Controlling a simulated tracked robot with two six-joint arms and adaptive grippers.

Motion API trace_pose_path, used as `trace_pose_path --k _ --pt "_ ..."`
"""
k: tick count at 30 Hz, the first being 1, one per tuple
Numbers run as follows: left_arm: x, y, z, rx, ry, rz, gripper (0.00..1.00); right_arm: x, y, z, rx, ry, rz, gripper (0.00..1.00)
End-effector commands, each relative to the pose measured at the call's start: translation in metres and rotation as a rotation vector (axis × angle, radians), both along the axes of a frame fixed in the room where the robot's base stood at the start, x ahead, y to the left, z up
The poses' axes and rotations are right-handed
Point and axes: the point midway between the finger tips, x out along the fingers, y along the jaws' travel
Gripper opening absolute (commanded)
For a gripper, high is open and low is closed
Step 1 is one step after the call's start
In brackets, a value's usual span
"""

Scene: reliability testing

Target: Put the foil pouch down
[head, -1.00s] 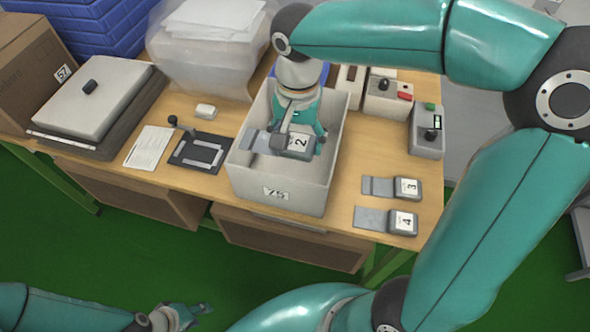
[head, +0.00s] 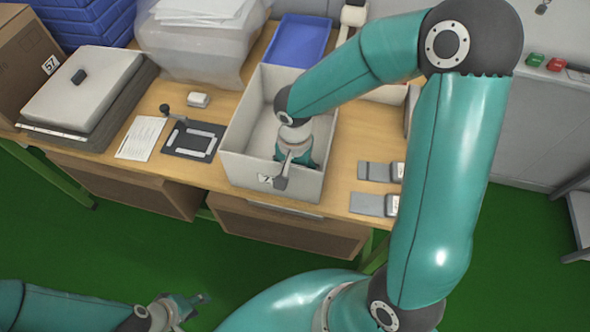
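My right arm comes in from the right, and its gripper (head: 290,172) points down at the front wall of the pale bin (head: 245,165) labelled 75. A narrow grey piece at the gripper crosses the front rim and hides part of the label. I cannot tell whether this piece is the grey item marked 2 seen earlier or part of the gripper. The fingertips are unclear. My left gripper (head: 190,304) is low at the lower left, over the green floor, with nothing visible in it. Its finger opening is too small to judge. I cannot make out a foil pouch for certain.
Two flat grey items (head: 376,171) (head: 370,205) lie right of the bin, partly behind my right arm. A black fixture (head: 194,139), a paper sheet (head: 141,138) and a small white block (head: 198,100) lie to its left. A blue tray (head: 300,40) stands behind it.

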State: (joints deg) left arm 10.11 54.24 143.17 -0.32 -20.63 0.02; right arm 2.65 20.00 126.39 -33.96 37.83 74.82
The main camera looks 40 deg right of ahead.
Motion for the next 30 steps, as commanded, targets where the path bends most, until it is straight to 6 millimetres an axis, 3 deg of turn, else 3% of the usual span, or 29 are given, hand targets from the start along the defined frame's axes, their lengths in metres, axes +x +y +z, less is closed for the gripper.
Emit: trace_pose_path --k 15,16,18,30 --pt "-0.0001 0.0000 -0.0082 0.000 0.000 0.000 0.40 0.0000 -0.0001 -0.0092 0.001 -0.001 0.000 0.40" --pt "-0.0001 0.0000 -0.0079 0.000 0.000 0.000 0.40 -0.0002 0.0000 -0.0089 0.001 -0.001 0.000 0.74" --pt "0.0000 0.0000 -0.0067 0.000 0.000 0.000 0.40 -0.0006 0.0000 -0.0082 0.000 0.001 0.000 0.82" --pt "0.0000 0.0000 -0.0027 0.000 0.000 0.000 0.40 -0.0021 0.0002 -0.0065 0.000 0.006 0.002 0.82"
